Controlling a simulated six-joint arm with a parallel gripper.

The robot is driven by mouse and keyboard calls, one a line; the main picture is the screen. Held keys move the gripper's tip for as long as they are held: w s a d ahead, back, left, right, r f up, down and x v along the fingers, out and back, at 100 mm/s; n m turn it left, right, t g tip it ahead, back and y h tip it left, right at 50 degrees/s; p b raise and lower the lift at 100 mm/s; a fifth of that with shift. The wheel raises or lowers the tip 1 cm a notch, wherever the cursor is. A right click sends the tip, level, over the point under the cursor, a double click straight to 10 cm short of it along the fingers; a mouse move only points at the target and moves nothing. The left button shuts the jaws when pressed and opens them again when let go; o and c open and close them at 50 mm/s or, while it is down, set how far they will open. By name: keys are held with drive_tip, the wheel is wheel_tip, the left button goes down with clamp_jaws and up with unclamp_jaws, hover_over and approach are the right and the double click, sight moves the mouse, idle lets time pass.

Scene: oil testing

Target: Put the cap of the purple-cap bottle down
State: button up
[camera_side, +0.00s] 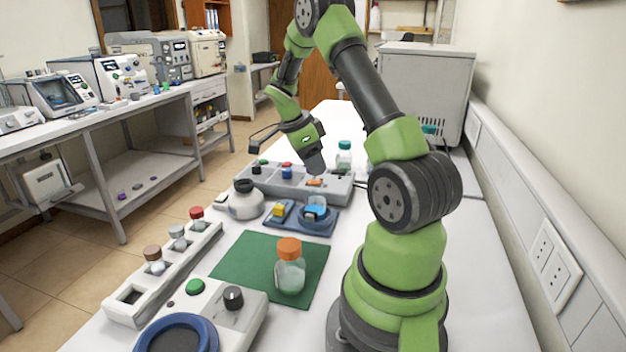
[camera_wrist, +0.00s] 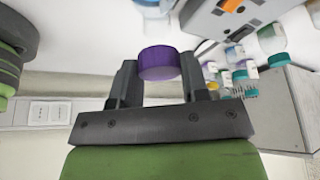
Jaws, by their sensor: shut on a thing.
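The purple cap (camera_wrist: 159,63) is between the two fingers of my gripper (camera_wrist: 160,75) in the wrist view, held near the fingertips. It is clear of any surface as far as I can see, and no bottle hangs under it. In the side view my gripper (camera_side: 315,165) is low over the far part of the white bench, near the grey control box, and the cap cannot be made out there.
An orange-capped bottle (camera_side: 290,268) stands on a green mat (camera_side: 240,262). A grey control box (camera_side: 262,183), a round dark-topped vessel (camera_side: 244,200), a small blue device (camera_side: 318,215) and a vial rack (camera_side: 135,298) surround it. Several teal-capped vials (camera_wrist: 279,60) show in the wrist view.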

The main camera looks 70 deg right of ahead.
sight(312, 184)
drive_tip(key=shift+f, duration=2.1)
drive_tip(key=shift+f, duration=0.15)
drive_tip(key=o, duration=0.9)
drive_tip(key=shift+f, duration=0.1)
drive_tip(key=w+v, duration=0.1)
drive_tip(key=v, duration=0.9)
drive_tip(key=s+a+r+n+t, duration=0.1)
drive_tip(key=a+r+n+t, duration=0.1)
drive_tip(key=a+r+n, duration=0.2)
drive_tip(key=s+a+r+n+t+y, duration=0.1)
drive_tip(key=a+r+n+t, duration=0.2)
drive_tip(key=a+n, duration=0.4)
drive_tip(key=s+a+r+n+t, duration=0.1)
drive_tip(key=a+r+n+t, duration=0.2)
drive_tip(key=a, duration=0.7)
drive_tip(key=shift+s+a+r+n+y, duration=0.1)
drive_tip(key=shift+a+r+n+y, duration=0.1)
drive_tip(key=shift+r+n, duration=0.5)
drive_tip(key=shift+s+a+r+n+y, duration=0.1)
drive_tip(key=shift+a+r+n+y, duration=0.1)
drive_tip(key=shift+r+n, duration=0.45)
drive_tip(key=shift+o, duration=0.5)
drive_tip(key=s+a+n+t+y, duration=0.2)
drive_tip(key=s+a+n, duration=0.4)
drive_tip(key=n, duration=0.2)
drive_tip(key=shift+a+t+y, duration=0.3)
drive_tip(key=shift+t, duration=0.1)
